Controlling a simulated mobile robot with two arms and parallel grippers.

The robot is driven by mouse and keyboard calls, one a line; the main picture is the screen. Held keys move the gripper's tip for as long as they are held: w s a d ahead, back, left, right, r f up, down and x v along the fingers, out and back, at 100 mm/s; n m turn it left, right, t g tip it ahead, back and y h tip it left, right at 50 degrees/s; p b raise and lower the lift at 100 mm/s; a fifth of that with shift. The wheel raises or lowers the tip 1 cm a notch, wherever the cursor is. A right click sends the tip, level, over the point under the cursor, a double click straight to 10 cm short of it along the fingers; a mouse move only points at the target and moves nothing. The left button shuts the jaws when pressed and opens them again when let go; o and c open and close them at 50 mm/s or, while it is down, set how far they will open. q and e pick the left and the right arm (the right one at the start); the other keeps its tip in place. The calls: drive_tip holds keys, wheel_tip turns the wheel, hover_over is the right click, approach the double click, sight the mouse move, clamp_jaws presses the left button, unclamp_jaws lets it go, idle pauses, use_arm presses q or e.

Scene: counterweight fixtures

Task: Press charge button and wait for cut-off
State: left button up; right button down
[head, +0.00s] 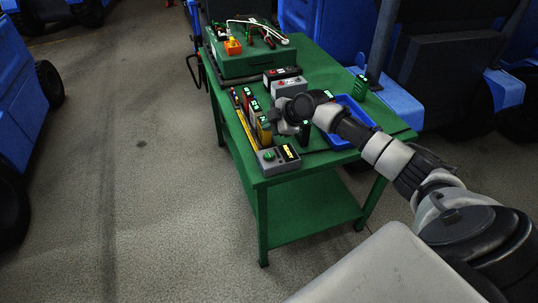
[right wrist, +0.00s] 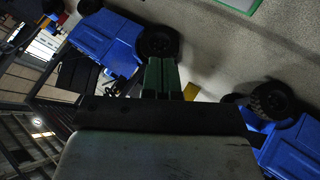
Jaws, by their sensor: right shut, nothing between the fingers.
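A grey box with a green round button (head: 268,156) and a small yellow-lit display (head: 289,152) sits at the front left corner of a green table (head: 290,210). A second grey box with a red button (head: 289,87) stands farther back. My right gripper (head: 273,121) is shut and empty, above the table just behind the front box and apart from its button. My arm hides part of the table middle. My left gripper is not in view. The right wrist view does not clearly show the buttons.
Several upright packs with green displays (head: 251,104) stand along the left edge. A blue tray (head: 353,108) is at the right, with a green device (head: 360,86) behind it. A green case (head: 250,62) with cables fills the back. The floor left is clear; blue vehicles (head: 30,75) stand around.

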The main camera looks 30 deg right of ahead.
sight(269, 156)
drive_tip(key=shift+f+b, duration=3.15)
drive_tip(key=shift+f, duration=1.2)
drive_tip(key=shift+f, duration=0.15)
drive_tip(key=shift+f+b, duration=0.3)
drive_tip(key=shift+b, duration=0.15)
drive_tip(key=shift+f+b, duration=0.45)
drive_tip(key=shift+f, duration=0.1)
drive_tip(key=shift+r, duration=0.1)
drive_tip(key=shift+r+p, duration=0.65)
drive_tip(key=shift+r, duration=0.25)
drive_tip(key=shift+r, duration=0.1)
wheel_tip(269, 156, up, 5)
drive_tip(key=p, duration=0.3)
drive_tip(key=shift+p, duration=0.35)
